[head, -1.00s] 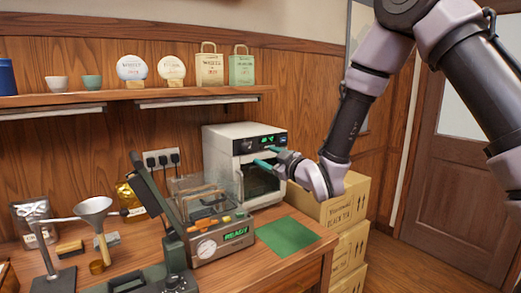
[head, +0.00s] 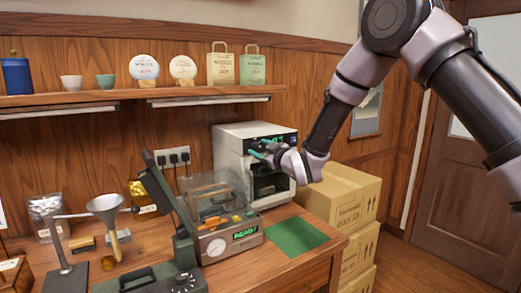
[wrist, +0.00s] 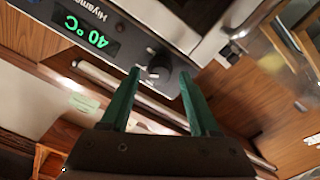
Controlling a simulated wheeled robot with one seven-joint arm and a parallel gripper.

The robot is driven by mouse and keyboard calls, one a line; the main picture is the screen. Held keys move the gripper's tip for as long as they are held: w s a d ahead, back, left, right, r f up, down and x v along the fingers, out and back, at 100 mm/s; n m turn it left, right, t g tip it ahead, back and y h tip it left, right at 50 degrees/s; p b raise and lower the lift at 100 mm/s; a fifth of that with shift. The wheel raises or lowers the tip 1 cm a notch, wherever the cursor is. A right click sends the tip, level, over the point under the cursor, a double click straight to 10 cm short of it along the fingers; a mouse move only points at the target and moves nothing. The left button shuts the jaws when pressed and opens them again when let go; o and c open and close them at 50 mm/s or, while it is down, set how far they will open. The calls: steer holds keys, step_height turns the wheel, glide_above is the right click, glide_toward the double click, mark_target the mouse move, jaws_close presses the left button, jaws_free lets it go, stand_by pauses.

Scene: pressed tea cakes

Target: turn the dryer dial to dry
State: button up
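The dryer (head: 234,136) is a white box with a dark front panel, on the bench against the wall. In the wrist view its panel shows a green "40 °C" readout (wrist: 86,31). The dark round dial (wrist: 157,70) sits lower right of the readout; its setting mark is not readable. My gripper (head: 260,149) is in front of the dryer's upper front, partly covering the panel. In the wrist view my gripper (wrist: 160,72) is open, with one teal finger on each side of the dial. I cannot tell whether either finger touches it.
A clear-lidded machine reading "READY" (head: 246,233) stands left of and in front of the dryer. A green mat (head: 296,236) lies on the bench to the right. Stacked cardboard boxes (head: 345,198) stand right of the bench. A shelf (head: 120,97) with bags and cups runs above.

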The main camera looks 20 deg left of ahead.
jaws_close()
steer(key=shift+m, duration=0.3)
steer(key=m, duration=0.6)
steer(key=shift+w+d, duration=0.1)
steer(key=shift+m, duration=2.6)
steer(key=shift+o, duration=1.2)
jaws_free()
